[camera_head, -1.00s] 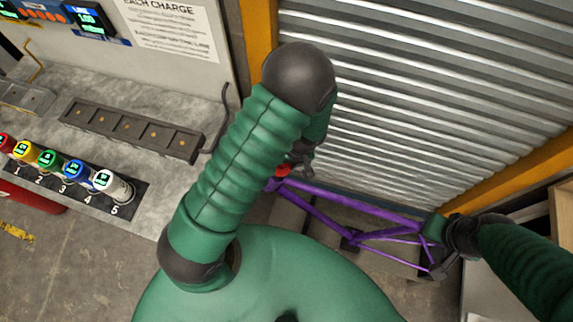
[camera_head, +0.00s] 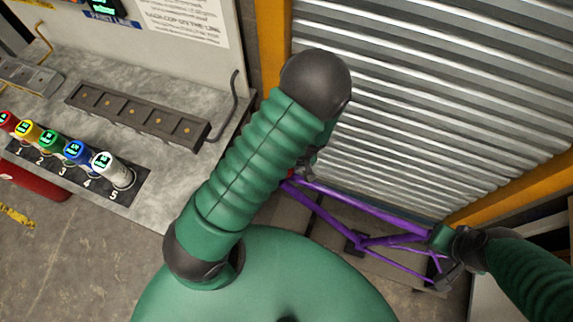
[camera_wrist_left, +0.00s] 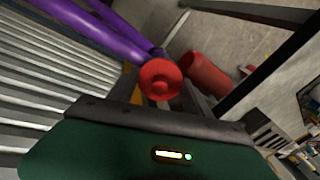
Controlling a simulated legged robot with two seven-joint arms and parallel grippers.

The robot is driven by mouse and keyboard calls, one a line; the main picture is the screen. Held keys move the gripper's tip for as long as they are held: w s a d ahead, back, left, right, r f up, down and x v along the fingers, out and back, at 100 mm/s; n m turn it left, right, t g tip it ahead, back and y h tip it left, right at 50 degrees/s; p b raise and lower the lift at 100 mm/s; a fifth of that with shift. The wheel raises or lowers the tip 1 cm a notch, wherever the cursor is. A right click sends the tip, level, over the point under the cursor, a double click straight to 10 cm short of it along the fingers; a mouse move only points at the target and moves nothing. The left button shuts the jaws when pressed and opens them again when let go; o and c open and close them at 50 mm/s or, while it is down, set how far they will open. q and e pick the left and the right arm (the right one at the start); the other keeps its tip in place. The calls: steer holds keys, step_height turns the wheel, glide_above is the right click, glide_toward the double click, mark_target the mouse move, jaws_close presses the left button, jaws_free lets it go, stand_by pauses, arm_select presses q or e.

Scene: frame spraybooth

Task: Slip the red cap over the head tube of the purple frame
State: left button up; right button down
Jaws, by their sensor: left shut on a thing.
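The red cap (camera_wrist_left: 160,80) is round and held at my left gripper (camera_wrist_left: 155,98) in the left wrist view. The jaws are shut on it, their tips partly hidden by it. The purple frame (camera_head: 365,207) stretches right from behind my left forearm in the head view. Its tubes (camera_wrist_left: 95,25) run up left of the cap in the wrist view, one end close behind the cap. Whether they touch, I cannot tell. In the head view my left gripper (camera_head: 305,167) is mostly hidden. My right gripper (camera_head: 443,258) is at the frame's right end; its jaws are unclear.
A ribbed metal wall (camera_head: 430,90) with an orange post (camera_head: 272,60) stands behind the frame. At left, a grey bench (camera_head: 200,165) carries a dark slotted rack (camera_head: 135,115) and several coloured numbered cups. A red cylinder (camera_wrist_left: 207,73) lies beyond the cap in the wrist view.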

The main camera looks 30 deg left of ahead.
arm_select(q)
steer(key=shift+d, duration=0.3)
steer(key=o, duration=1.5)
steer(key=shift+w+d, duration=0.1)
steer(key=shift+d, duration=0.25)
steer(key=shift+a, duration=0.55)
steer(key=shift+r, duration=0.15)
steer(key=v, duration=1.6)
steer(key=shift+r+b, duration=0.15)
steer(key=shift+b, duration=0.15)
steer(key=shift+d, duration=0.25)
